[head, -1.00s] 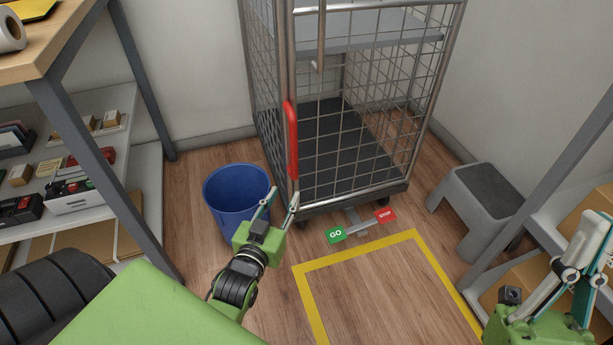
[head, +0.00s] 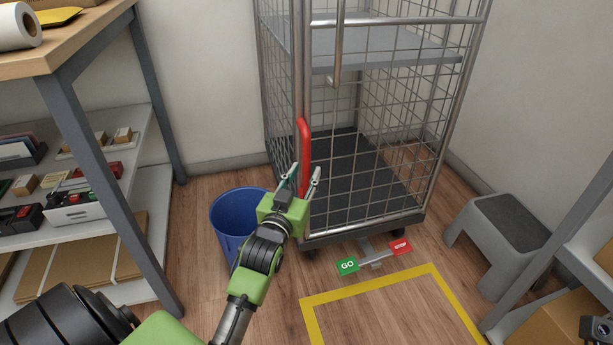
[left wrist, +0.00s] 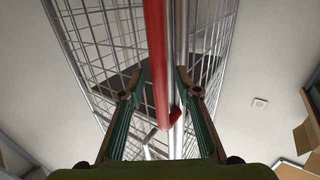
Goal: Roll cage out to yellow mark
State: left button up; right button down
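The wire roll cage (head: 376,205) stands upright against the back wall, behind the yellow floor outline (head: 372,283). A red handle (head: 304,150) runs along its front left post. A foot pedal bar below its front has a green GO end (head: 347,266) and a red STOP end (head: 400,247); I cannot tell which side is down. My left gripper (head: 303,176) is open at the handle's lower part. In the left wrist view the red handle (left wrist: 157,60) and the post lie between the spread fingers (left wrist: 160,90), with no grip visible. My right gripper's fingers are out of view.
A blue bin (head: 232,225) stands left of the cage, close to my left arm. A grey step stool (head: 497,225) is at the right. A shelf bench (head: 95,150) fills the left side. Boxes (head: 560,325) sit at lower right. The floor inside the outline is clear.

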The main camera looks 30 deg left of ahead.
pick_arm(q)
jog(key=shift+x, duration=1)
jog(key=shift+d, duration=0.1)
grip_shut()
